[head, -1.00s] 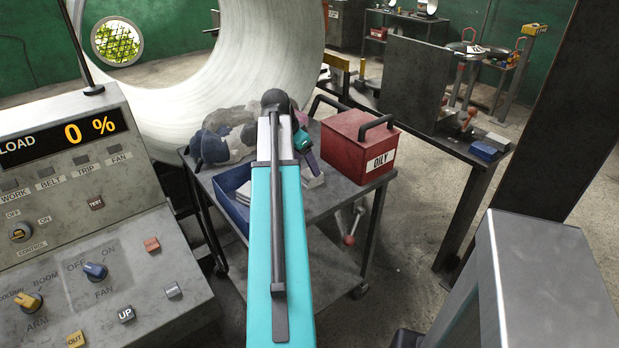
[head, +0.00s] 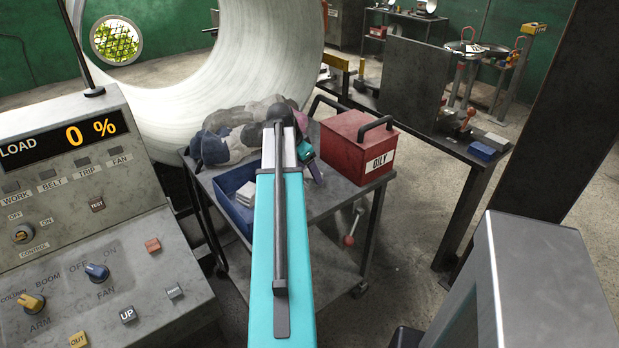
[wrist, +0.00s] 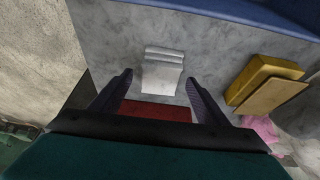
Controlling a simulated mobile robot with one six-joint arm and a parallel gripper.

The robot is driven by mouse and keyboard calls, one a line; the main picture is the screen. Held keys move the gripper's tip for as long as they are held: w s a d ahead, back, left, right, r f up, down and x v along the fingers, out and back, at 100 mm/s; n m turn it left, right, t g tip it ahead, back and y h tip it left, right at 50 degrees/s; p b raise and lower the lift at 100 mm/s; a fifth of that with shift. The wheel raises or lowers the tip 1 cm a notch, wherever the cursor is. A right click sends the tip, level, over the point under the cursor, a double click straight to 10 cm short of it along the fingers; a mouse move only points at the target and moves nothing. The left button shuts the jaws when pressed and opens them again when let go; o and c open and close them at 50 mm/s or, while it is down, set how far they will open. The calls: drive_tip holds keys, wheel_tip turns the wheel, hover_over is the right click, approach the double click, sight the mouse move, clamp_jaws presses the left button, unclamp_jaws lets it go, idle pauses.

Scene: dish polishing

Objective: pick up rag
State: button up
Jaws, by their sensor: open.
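A white folded cloth (wrist: 163,70), which looks like the rag, lies on a grey surface in the wrist view. My gripper (wrist: 159,80) is open, with one finger to the left and one to the right of the cloth's near part. No contact with the cloth shows, and the height above it is hard to judge. A small white stack (head: 245,193) shows in the blue tray (head: 228,182).
A yellow block (wrist: 262,78) and pink cloth (wrist: 262,128) lie right of the fingers. A red flat thing (wrist: 150,110) shows below them. Grey and dark rags (head: 225,145) are heaped at the cart's back. The red OILY box (head: 350,150) stands at the right.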

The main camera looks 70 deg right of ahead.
drive_tip(key=shift+x, duration=1.05)
drive_tip(key=c, duration=1.1)
drive_tip(key=shift+r, duration=0.15)
drive_tip(key=shift+c, duration=0.2)
drive_tip(key=shift+r+b, duration=0.8)
drive_tip(key=shift+r, duration=4.1)
drive_tip(key=shift+r, duration=0.1)
